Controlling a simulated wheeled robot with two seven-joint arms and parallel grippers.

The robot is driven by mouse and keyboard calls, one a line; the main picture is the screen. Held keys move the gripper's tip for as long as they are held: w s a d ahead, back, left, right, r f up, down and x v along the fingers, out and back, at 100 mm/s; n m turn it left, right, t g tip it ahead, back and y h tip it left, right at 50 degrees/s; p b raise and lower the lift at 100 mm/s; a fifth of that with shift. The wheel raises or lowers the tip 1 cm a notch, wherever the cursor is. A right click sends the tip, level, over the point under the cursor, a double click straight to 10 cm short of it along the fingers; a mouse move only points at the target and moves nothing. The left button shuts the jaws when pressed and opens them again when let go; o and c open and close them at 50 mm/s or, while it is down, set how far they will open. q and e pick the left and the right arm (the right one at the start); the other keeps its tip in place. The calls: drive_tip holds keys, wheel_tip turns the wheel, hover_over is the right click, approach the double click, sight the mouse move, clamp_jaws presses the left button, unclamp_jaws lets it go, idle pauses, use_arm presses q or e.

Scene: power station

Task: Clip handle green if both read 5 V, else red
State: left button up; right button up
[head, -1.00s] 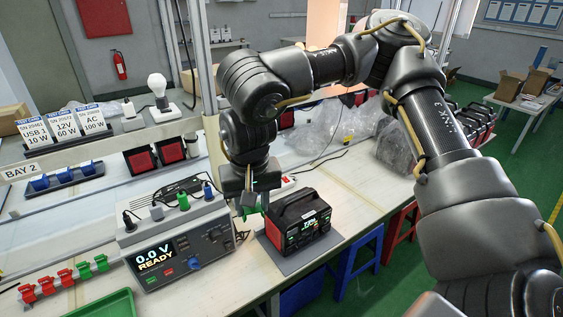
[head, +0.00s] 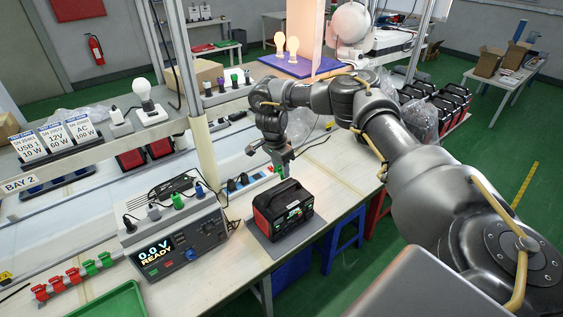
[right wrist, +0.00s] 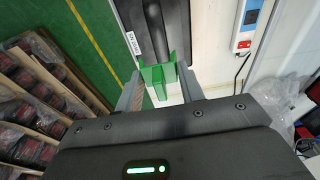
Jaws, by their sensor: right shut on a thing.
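The power station (head: 262,222), black with red ends, stands upright on a grey mat on the bench. Its top and handle (right wrist: 153,25) show at the top of the right wrist view. My right gripper (head: 284,168) is behind the station's handle in the head view. It is shut on a green clip (right wrist: 158,80), whose jaws point toward the handle; I cannot tell whether they touch it. The tester (head: 172,248) reads "0.0 V READY". Red clips (head: 57,284) and green clips (head: 97,263) sit on a rail at lower left. My left gripper is not in view.
A green tray (head: 110,303) lies at the front left. A white power strip (head: 255,182) lies behind the station. Blue stools (head: 345,238) stand below the bench edge. Test cards (head: 68,137) and a bulb (head: 143,90) stand on the shelf at left.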

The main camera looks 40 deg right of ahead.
sight(281, 188)
drive_tip(key=shift+w+f, duration=0.1)
drive_tip(key=shift+f, duration=0.1)
drive_tip(key=shift+d+f+b, duration=0.1)
drive_tip(key=shift+f+b, duration=0.55)
drive_tip(key=shift+f, duration=0.05)
wheel_tip(281, 188, down, 3)
drive_tip(key=b, duration=0.2)
drive_tip(key=shift+f+b, duration=0.15)
drive_tip(key=shift+b, duration=0.2)
drive_tip(key=shift+f, duration=0.2)
use_arm(q)
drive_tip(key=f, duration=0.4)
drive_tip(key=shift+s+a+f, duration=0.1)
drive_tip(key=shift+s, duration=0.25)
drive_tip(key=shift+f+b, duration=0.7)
drive_tip(key=shift+b, duration=0.1)
use_arm(e)
drive_tip(key=shift+f, duration=1.45)
drive_tip(key=o, duration=1)
